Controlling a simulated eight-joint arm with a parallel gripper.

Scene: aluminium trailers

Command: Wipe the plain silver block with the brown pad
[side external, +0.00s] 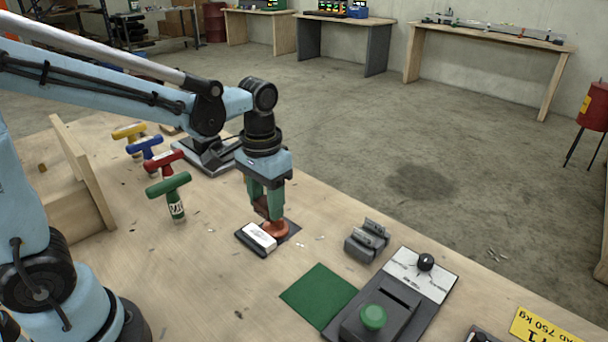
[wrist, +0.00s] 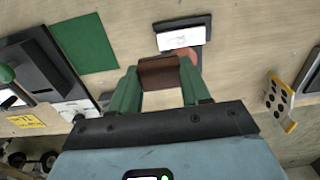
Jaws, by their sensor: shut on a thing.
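My gripper (side external: 262,207) is shut on the brown pad (wrist: 160,72), a dark brown piece held between its green fingers. It also shows in the side view (side external: 261,206). The pad hangs above the bench, beside a dark tray (side external: 291,228). On the tray lie a white block with faint markings (side external: 259,237) and an orange-brown rounded piece (side external: 275,229). I cannot tell whether the pad touches the rounded piece. Grey metallic blocks (side external: 367,240) sit to the right of my gripper, apart from it. I cannot tell whether one is the plain silver block.
A green mat (side external: 318,295) and a control panel with a green button (side external: 373,317) lie at the front right. T-handled tools in yellow, blue, red and green (side external: 169,186) stand to the left. A wooden stand (side external: 85,170) is at the far left.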

